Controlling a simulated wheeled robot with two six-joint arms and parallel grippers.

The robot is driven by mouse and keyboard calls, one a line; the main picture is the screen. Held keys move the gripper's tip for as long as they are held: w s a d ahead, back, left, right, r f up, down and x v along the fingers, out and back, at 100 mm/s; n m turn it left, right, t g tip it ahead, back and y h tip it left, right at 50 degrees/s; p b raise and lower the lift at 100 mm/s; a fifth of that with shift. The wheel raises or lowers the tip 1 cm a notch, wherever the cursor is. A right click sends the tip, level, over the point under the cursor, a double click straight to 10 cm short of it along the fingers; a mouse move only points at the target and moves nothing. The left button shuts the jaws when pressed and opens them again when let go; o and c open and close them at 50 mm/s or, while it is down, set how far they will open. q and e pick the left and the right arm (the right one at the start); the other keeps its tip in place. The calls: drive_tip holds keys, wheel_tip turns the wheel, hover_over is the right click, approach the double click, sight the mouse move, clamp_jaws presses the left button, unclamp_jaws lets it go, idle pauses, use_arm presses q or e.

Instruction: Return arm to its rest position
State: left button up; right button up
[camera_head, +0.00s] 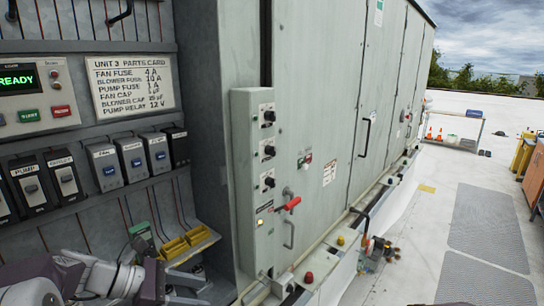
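My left arm comes in at the lower left, below the fuse panel. Its gripper (192,288) is near the bottom edge, in front of the lower part of the cabinet bay and just below the yellow bins (186,243). Its fingers look apart, with nothing seen between them. My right arm and gripper are not in view.
A parts card (131,84) and a row of fuse modules (105,168) are on the panel at left. A grey control box (266,190) with a red lever (288,205) juts from the cooler (320,110). The white roof (430,235) at right has open room.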

use_arm(q)
drive_tip(key=s+d+f+m+g+y+b, duration=0.2)
drive_tip(key=s+d+f+m+g+y, duration=0.1)
drive_tip(key=s+f+m, duration=0.5)
drive_tip(key=s+d+f+m+g+y+b, duration=0.3)
drive_tip(key=s+d+f, duration=0.15)
drive_tip(key=f, duration=0.55)
drive_tip(key=a+f+m+t+y, duration=0.2)
drive_tip(key=a+f+m+y, duration=0.2)
drive_tip(key=a+m, duration=0.4)
drive_tip(key=m, duration=0.3)
drive_tip(key=shift+w+f+t, duration=0.15)
drive_tip(key=shift+w+t, duration=0.05)
drive_tip(key=shift+t, duration=0.2)
drive_tip(key=shift+s+a, duration=0.1)
